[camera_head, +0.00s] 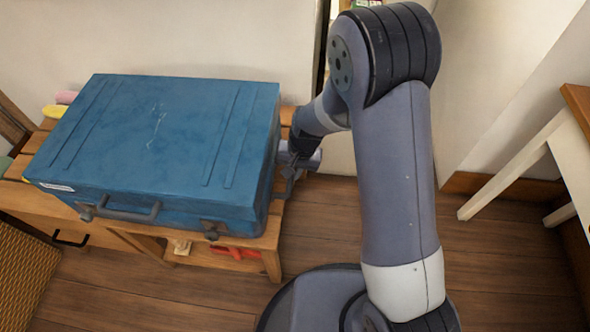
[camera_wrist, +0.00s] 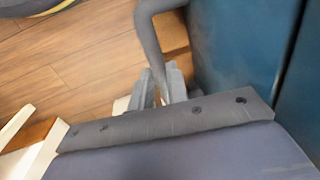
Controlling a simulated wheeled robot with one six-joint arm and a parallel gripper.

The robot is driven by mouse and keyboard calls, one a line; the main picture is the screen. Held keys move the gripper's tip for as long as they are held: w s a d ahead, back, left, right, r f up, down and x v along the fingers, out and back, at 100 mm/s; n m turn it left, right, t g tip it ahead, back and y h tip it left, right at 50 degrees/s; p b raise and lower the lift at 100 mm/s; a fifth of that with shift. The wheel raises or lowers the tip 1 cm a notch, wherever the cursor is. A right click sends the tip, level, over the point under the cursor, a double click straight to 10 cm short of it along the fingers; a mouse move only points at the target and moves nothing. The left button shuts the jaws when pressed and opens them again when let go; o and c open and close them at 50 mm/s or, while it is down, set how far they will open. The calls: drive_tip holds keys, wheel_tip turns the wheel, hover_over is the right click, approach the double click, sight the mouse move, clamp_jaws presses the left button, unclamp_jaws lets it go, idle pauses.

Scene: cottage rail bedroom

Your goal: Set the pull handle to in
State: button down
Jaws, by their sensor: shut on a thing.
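A blue suitcase (camera_head: 155,135) lies flat on a wooden bench (camera_head: 285,115), and its blue side also fills the right of the wrist view (camera_wrist: 232,50). In the wrist view a grey pull handle (camera_wrist: 147,40) stands out from the suitcase's side, with a gap between its bar and the case. My gripper (camera_wrist: 158,86) is shut on this bar near its lower end. In the head view my gripper (camera_head: 291,158) is at the suitcase's right side. There my wrist hides most of the pull handle, so how far it is out is hard to tell.
A grey carry handle (camera_head: 120,213) and latches are on the suitcase's front. A red object (camera_head: 235,253) lies on the bench's lower shelf. A wall stands behind. A white-legged table (camera_head: 540,150) is at right. Wooden floor (camera_head: 480,260) is clear between.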

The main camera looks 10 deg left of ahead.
drive_tip(key=c, duration=1.4)
unclamp_jaws()
drive_tip(key=shift+a, duration=0.2)
drive_tip(key=shift+o, duration=0.2)
wheel_tip(320, 180, up, 11)
drive_tip(key=d+p, duration=0.2)
drive_tip(key=shift+f+p, duration=0.2)
drive_tip(key=shift+p, duration=0.15)
drive_tip(key=shift+d, duration=0.1)
drive_tip(key=f+b, duration=0.1)
drive_tip(key=f, duration=0.2)
drive_tip(key=a+f+b, duration=0.1)
drive_tip(key=f, duration=0.3)
drive_tip(key=a+f+b, duration=0.1)
drive_tip(key=f, duration=0.3)
drive_tip(key=shift+d+r, duration=0.2)
drive_tip(key=shift+d, duration=0.5)
drive_tip(key=shift+r, duration=0.1)
